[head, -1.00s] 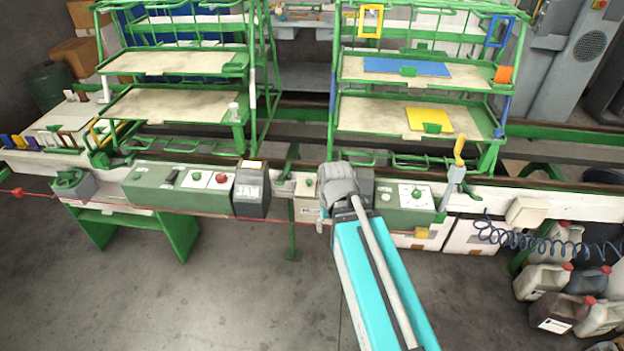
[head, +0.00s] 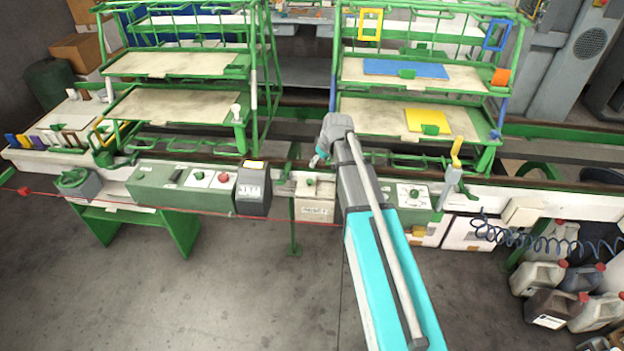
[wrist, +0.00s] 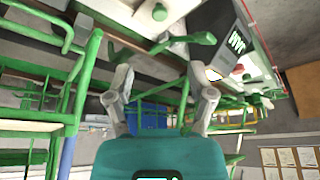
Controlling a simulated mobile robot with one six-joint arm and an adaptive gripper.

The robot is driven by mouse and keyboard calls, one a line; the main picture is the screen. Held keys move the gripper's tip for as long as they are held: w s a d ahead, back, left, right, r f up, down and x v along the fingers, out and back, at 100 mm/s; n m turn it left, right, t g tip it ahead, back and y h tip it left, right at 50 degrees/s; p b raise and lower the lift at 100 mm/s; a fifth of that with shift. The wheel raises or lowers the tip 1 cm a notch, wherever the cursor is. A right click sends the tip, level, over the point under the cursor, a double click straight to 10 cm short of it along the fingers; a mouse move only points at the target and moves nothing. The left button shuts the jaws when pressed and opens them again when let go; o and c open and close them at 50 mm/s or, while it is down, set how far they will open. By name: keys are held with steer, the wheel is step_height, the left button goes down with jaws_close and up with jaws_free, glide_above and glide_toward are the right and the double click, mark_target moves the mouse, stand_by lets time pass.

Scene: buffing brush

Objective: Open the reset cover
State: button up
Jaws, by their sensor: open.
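No part is legibly labelled as the reset cover. A dark grey box (head: 254,188) with a pale label on top stands on the rail, right of the green control panel (head: 160,188). It also shows at the upper right of the wrist view (wrist: 222,35), with light lettering. Right of it is a pale box with a green button (head: 310,182); a green button (wrist: 160,12) also shows in the wrist view. My gripper (head: 318,160) is above and beside this pale box. In the wrist view my gripper (wrist: 162,92) has its fingers spread, with nothing visibly held between them.
Green racks with trays (head: 180,64) stand behind the rail on both sides. A yellow-handled lever (head: 455,160) and another button panel (head: 412,195) are at the right. A red cord (head: 110,205) runs along the front. The floor in front is clear.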

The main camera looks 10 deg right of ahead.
mark_target(310, 181)
steer(key=shift+f, duration=0.25)
steer(key=b+x, duration=1.2)
steer(key=x, duration=0.1)
steer(key=shift+w+a+f+b, duration=0.1)
steer(key=shift+w+f+b, duration=0.05)
steer(key=shift+b, duration=0.25)
stand_by(0.4)
jaws_close()
stand_by(0.4)
